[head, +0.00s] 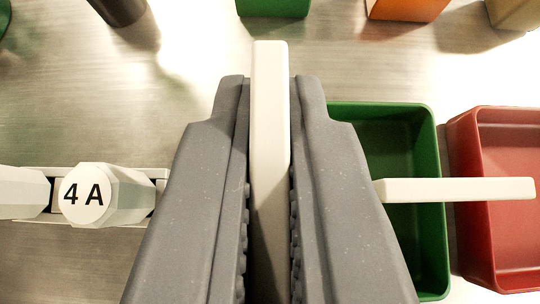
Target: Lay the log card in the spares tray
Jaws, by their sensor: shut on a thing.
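My gripper (271,88) points away from me in the middle of the head view. Its two grey fingers are shut on a pale, narrow slab, which I take to be the log card (270,120). I see it nearly edge-on, and its far end sticks out past the fingertips. Its lower part lies in shadow between the fingers. To the right stand an open green tray (432,150), partly hidden by the right finger, and an open red tray (465,215), cut by the picture edge. I cannot tell which is the spares tray.
A white bar (460,190) crosses over the green and red trays. A white knob marked "4 A" (84,194) sits on a pale rail at left. A dark cylinder (118,8), a green block (273,7) and an orange block (407,9) line the far edge. Bare metal lies between.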

